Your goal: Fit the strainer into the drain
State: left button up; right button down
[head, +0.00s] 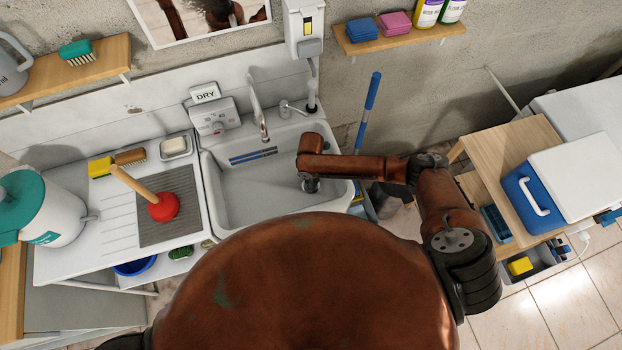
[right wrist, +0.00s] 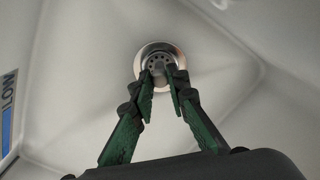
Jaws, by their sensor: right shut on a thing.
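My right gripper (head: 311,187) reaches down into the white sink basin (head: 240,195). In the right wrist view, the right gripper (right wrist: 160,76) is shut on the small knob of the grey strainer (right wrist: 157,61), which has round holes. The strainer lines up within the shiny metal ring of the drain (right wrist: 158,45) in the basin floor. I cannot tell whether it sits in the drain or hangs just above it. The fingers hide the near side of the ring. In the head view my gripper hides the strainer and drain. My left gripper is not in view.
The tap (head: 258,110) stands at the basin's back edge. A red plunger (head: 163,206) stands on the draining board to the left. A blue-handled pole (head: 369,105) leans right of the sink. A blue and white cooler (head: 530,197) stands farther right. The basin around the drain is clear.

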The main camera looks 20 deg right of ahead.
aim_at(311, 181)
jog(key=shift+f, duration=0.15)
jog(key=c, duration=1.8)
grip_release()
notch_tip(311, 181, up, 12)
